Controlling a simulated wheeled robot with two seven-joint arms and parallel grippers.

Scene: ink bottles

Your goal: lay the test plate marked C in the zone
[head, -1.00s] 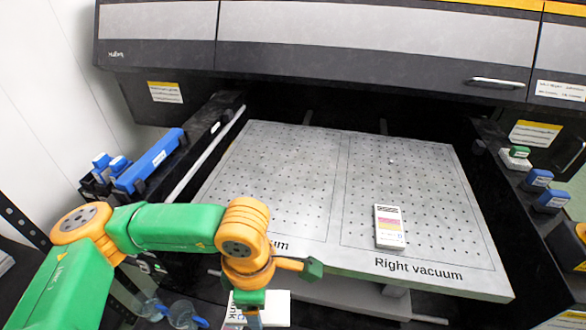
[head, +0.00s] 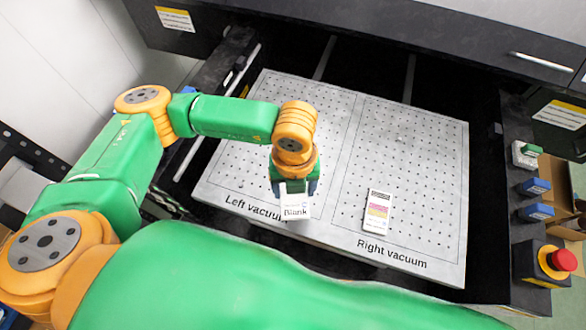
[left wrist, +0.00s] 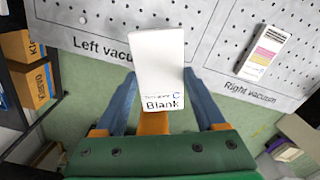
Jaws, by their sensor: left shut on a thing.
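The white test plate marked C, with the word Blank on it, shows in the left wrist view (left wrist: 158,68) and in the head view (head: 296,203). My left gripper (head: 294,188) is shut on it and holds it by its lettered end, at the front edge of the vacuum bed. In the left wrist view the blue fingers of my left gripper (left wrist: 168,100) lie on both sides of the plate. The bed (head: 340,130) has two outlined, perforated zones labelled Left vacuum and Right vacuum. My right gripper is not in view.
A plate with pink and yellow bands (head: 377,212) lies in the Right vacuum zone near its front; it also shows in the left wrist view (left wrist: 264,50).

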